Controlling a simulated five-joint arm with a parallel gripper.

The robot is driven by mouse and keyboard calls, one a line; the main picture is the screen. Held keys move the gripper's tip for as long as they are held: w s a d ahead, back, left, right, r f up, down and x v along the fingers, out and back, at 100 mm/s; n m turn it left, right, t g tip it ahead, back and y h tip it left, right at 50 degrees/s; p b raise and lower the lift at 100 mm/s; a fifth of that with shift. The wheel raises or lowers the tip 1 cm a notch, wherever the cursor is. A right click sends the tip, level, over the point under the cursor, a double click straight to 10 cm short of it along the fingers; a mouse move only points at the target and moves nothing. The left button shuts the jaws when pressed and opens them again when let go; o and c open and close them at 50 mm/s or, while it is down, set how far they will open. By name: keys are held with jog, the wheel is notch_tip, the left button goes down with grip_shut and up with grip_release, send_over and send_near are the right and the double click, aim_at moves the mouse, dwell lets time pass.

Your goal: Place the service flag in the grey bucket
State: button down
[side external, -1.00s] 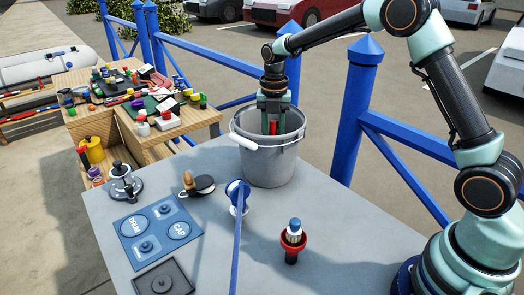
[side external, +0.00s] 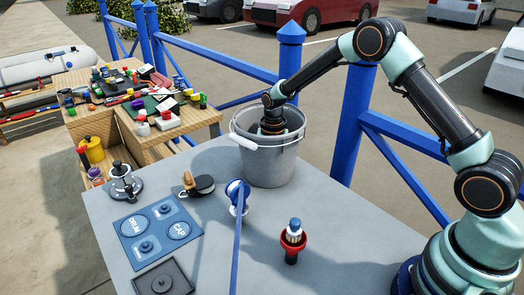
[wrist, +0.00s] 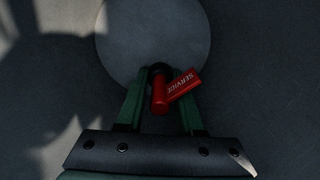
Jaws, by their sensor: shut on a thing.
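The grey bucket (side external: 270,165) stands upright at the back edge of the grey table, its white-gripped handle hanging over the near rim. My gripper reaches straight down inside it; the bucket wall hides the fingers in the side external view. In the wrist view my gripper (wrist: 160,80) is shut on the red service flag (wrist: 184,84), which has a red handle and a tag reading SERVICE. The flag is inside the bucket, above or at the round bucket floor (wrist: 130,40); I cannot tell whether it touches.
On the table are a blue DRUM and CAP mat (side external: 158,230), a winch-like part (side external: 124,182), a blue reel with a strap (side external: 238,195), a red-collared part (side external: 292,240) and a dark tray (side external: 162,282). Blue railing (side external: 350,120) stands behind the bucket. A cluttered wooden bench (side external: 150,125) is at left.

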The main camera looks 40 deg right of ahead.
jog(key=shift+f, duration=0.1)
jog(key=c, duration=0.5)
grip_release()
jog(key=shift+c, duration=0.2)
notch_tip(320, 180, up, 11)
jog(key=shift+r, duration=0.65)
